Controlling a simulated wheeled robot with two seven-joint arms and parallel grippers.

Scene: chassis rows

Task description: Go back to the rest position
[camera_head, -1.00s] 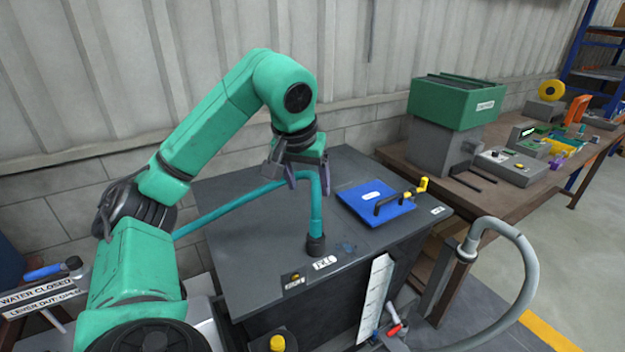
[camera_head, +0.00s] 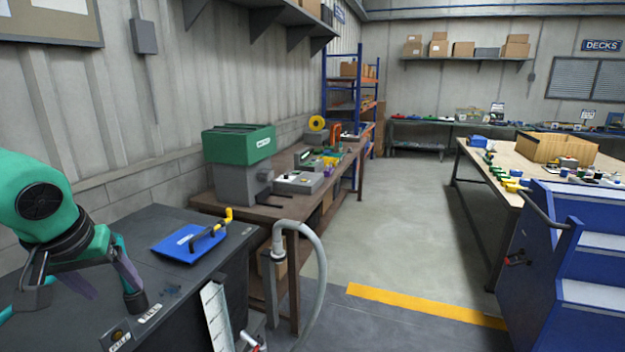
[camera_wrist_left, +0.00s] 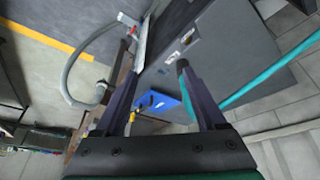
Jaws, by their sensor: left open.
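My left gripper (camera_head: 80,278) is at the left edge of the head view, above the dark grey tank top (camera_head: 62,318). It is open. In the left wrist view its two fingers (camera_wrist_left: 160,100) stand wide apart with nothing held between them. A teal hose (camera_wrist_left: 262,82) with a dark end runs beside the right finger in that view; I cannot tell if they touch. A blue lid (camera_wrist_left: 158,102) with a yellow-tipped handle lies on the tank top, and shows in the head view (camera_head: 180,246). My right gripper is not in view.
A brown bench (camera_head: 300,205) with a green-topped machine (camera_head: 238,145) stands beyond the tank. A grey curved pipe (camera_head: 318,265) rises beside it. A blue stepped cart (camera_head: 560,260) and a wooden table (camera_head: 470,160) stand at right. The floor between (camera_head: 400,230) is clear.

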